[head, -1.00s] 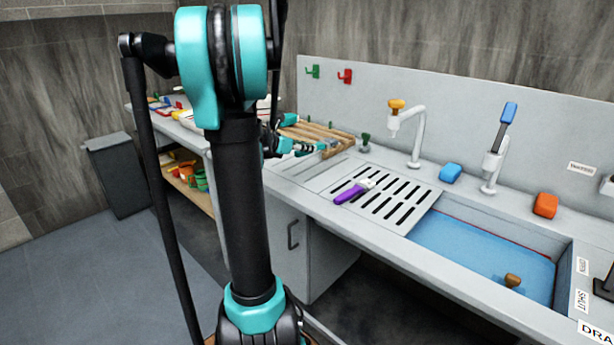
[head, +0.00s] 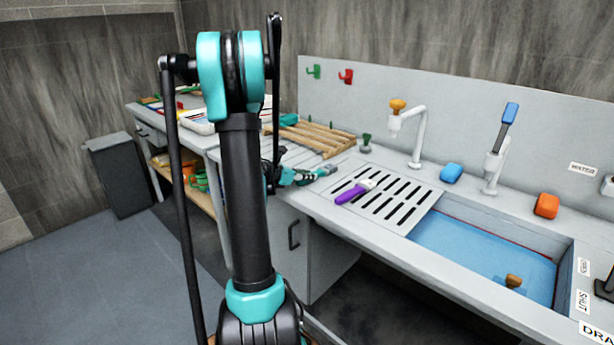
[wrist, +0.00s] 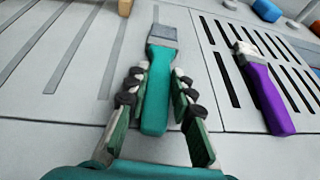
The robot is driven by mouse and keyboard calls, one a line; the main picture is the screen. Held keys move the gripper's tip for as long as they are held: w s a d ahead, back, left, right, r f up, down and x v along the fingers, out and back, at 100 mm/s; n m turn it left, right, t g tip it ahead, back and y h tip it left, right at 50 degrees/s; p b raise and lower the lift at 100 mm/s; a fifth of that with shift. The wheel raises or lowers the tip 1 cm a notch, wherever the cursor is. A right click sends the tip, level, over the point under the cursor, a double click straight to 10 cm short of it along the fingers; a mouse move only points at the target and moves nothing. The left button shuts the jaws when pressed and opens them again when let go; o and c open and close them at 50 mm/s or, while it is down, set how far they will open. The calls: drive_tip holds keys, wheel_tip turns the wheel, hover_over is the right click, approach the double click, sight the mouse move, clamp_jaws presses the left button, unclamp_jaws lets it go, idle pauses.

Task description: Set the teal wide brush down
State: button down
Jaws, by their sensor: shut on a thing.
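The teal wide brush (wrist: 157,88) is between the fingers of my gripper (wrist: 158,90) in the wrist view, its grey bristle end pointing away from me. My gripper is shut on its handle. In the head view my gripper (head: 312,175) is low by the counter, left of the slotted drainer. The brush is over the smooth and grooved counter (wrist: 125,65); I cannot tell whether it touches the surface.
A purple brush (head: 354,190) lies on the slotted drainer (head: 412,208), right of my gripper. A wooden rack (head: 320,138) stands behind. A sink with blue water (head: 470,250), a white tap (head: 418,140), a blue sponge (head: 451,172) and an orange sponge (head: 546,205) are further right.

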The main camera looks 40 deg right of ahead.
drive_tip(key=c, duration=1.3)
unclamp_jaws()
